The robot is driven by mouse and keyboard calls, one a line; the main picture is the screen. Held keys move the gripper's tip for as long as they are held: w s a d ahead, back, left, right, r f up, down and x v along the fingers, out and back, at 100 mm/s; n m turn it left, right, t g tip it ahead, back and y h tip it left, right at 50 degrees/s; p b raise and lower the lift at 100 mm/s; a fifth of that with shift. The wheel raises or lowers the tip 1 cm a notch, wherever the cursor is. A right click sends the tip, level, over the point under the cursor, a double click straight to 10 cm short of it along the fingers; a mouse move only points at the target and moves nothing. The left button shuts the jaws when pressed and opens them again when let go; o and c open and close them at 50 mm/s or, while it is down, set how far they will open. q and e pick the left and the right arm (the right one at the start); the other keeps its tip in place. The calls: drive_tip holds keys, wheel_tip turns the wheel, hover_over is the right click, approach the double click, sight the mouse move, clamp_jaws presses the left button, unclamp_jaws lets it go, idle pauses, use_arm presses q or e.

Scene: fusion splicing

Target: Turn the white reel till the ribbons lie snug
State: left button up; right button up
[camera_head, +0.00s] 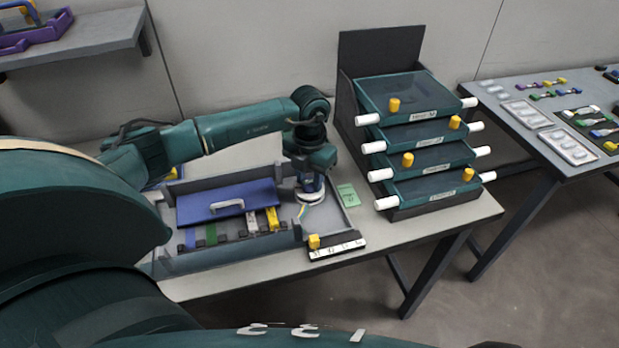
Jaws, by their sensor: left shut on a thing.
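My left gripper (310,188) points down over the right part of the grey splice tray (172,263) on the table. It is shut on the white reel (314,201), whose pale rim shows just under the fingers. The gripper hides most of the reel. Thin coloured ribbons (301,211) show at the reel's left side; how tightly they lie is too small to tell. My right gripper is not in view.
A blue lid (220,203) with a pale handle covers part of the tray, with coloured strips in front. A yellow knob (314,241) sits at the front right. Stacked teal drawers (412,98) stand to the right; a side table (545,88) holds small parts.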

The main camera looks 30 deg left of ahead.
sight(310, 182)
use_arm(q)
drive_tip(key=o, duration=1)
drive_tip(key=shift+r, duration=0.15)
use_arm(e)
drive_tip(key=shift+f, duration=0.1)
use_arm(q)
wheel_tip(310, 182, up, 13)
drive_tip(key=shift+b, duration=0.6)
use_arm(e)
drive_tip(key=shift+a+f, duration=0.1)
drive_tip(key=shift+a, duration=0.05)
